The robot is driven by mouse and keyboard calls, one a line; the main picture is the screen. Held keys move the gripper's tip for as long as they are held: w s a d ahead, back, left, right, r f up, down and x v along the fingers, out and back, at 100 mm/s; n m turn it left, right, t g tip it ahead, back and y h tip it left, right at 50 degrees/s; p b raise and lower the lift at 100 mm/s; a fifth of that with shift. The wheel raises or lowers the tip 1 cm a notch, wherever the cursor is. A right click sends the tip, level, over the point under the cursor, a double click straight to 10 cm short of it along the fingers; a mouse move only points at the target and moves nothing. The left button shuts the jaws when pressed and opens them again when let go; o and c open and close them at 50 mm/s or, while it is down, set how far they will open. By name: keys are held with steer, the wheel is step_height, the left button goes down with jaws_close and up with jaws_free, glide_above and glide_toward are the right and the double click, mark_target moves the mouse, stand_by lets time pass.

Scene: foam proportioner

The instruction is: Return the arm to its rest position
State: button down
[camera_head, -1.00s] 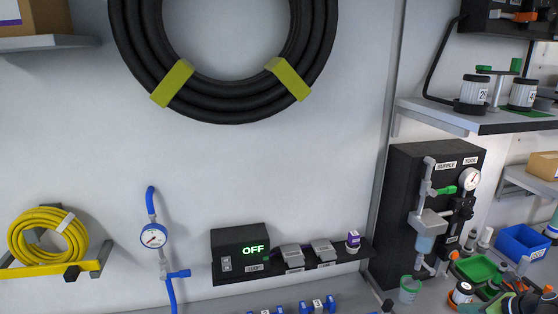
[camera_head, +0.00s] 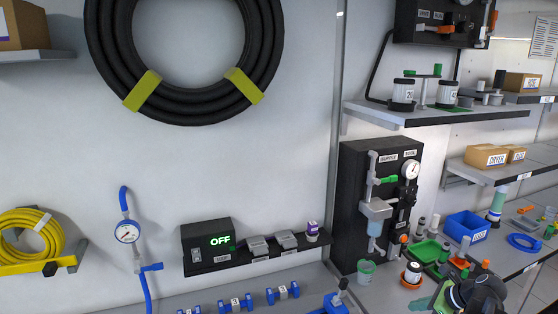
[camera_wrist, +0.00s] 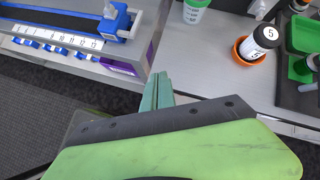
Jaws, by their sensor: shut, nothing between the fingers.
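My gripper (camera_wrist: 158,90) shows in the wrist view with its two greenish fingers together and nothing between them. It is over the front edge of a grey bench, apart from the things on it. My arm is in the lower right corner of the head view, dark and partly cut off by the frame edge.
In the wrist view, a green-white cup (camera_wrist: 194,11), a numbered jar in an orange dish (camera_wrist: 246,50) and a green tray (camera_wrist: 302,34) stand on the bench. A blue-railed numbered rack (camera_wrist: 60,38) is at left. The head view shows a black supply panel (camera_head: 350,210) and a blue bin (camera_head: 466,227).

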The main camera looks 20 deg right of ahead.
steer(key=w+a+f+n+g, duration=0.1)
steer(key=w+a+n+g, duration=0.1)
steer(key=a+n, duration=0.6)
steer(key=w+a+f+n+g, duration=0.2)
steer(key=w+a+n, duration=0.3)
steer(key=a, duration=1.1)
steer(key=w+a+f+n+g+h, duration=0.1)
steer(key=w+a+f+n+g, duration=0.1)
steer(key=a+n, duration=0.8)
steer(key=shift+w+a+f+n+g, duration=0.1)
steer(key=shift+w+a+n+g, duration=0.15)
steer(key=shift+w+a, duration=0.35)
steer(key=shift+w+a+f+n+g, duration=0.15)
steer(key=shift+w+a+g, duration=0.15)
steer(key=shift+a, duration=0.45)
steer(key=a+n, duration=0.2)
steer(key=a+n+h, duration=0.1)
steer(key=a+n, duration=0.1)
steer(key=a, duration=0.1)
steer(key=a+n+h, duration=0.1)
steer(key=a, duration=0.1)
steer(key=shift+s+a+n+g, duration=0.25)
steer(key=shift+s+n, duration=0.1)
steer(key=shift+n, duration=0.05)
steer(key=shift+a+n, duration=0.15)
steer(key=shift+n, duration=0.15)
steer(key=c, duration=2.1)
jaws_free()
